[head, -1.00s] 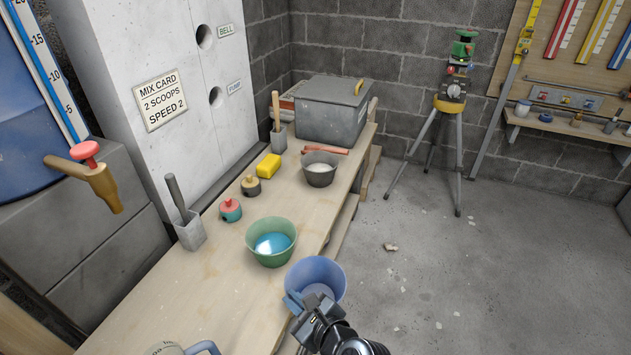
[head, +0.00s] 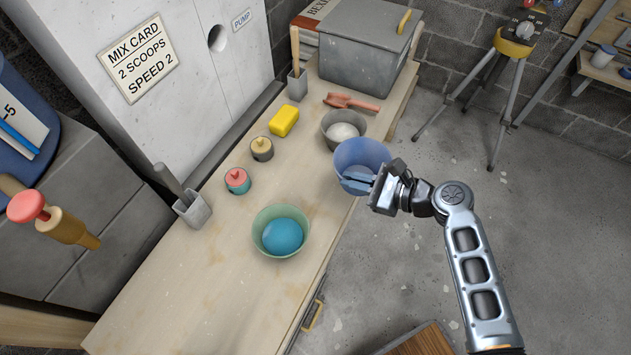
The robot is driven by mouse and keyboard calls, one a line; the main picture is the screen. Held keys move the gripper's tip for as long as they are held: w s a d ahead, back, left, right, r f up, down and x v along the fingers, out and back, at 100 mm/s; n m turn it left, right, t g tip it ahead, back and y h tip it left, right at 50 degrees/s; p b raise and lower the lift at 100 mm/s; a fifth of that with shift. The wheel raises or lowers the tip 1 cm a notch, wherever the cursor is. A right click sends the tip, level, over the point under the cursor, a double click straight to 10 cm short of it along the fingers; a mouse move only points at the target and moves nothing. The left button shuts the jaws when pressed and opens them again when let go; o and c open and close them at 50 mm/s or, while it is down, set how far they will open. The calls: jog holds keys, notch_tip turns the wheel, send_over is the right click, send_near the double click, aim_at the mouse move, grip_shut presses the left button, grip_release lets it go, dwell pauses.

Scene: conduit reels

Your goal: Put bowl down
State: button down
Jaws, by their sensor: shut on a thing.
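A blue bowl (head: 358,153) is held at its right side by my gripper (head: 372,183), which is shut on its wall. The bowl is upright or nearly so, at the bench's right edge. It overlaps the front of a grey bowl (head: 336,137) in the picture. I cannot tell whether it touches the bench or hangs above it. The grey bowl holds white material. A green bowl (head: 265,222) with blue contents stands on the wooden bench (head: 215,285) nearer to me.
A red pot (head: 237,181), a dark and tan pot (head: 262,149) and a yellow block (head: 284,121) stand along the wall side. A red scoop (head: 351,103) lies before the grey bin (head: 356,62). The bench between the green and blue bowls is clear.

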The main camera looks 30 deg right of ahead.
jog(key=shift+w+a+f+b, duration=0.25)
jog(key=shift+w+a+f, duration=1.1)
jog(key=shift+f, duration=0.45)
jog(key=shift+w+a+f+b, duration=0.25)
jog(key=shift+w+a+f, duration=0.9)
jog(key=shift+w+f, duration=0.55)
jog(key=shift+w+a+f+b, duration=0.25)
jog(key=shift+w+a+f, duration=1.05)
jog(key=shift+f, duration=0.55)
jog(key=shift+f, duration=0.15)
jog(key=c, duration=1.2)
grip_release()
jog(key=shift+r, duration=0.2)
jog(key=v, duration=1.2)
jog(key=shift+p, duration=0.45)
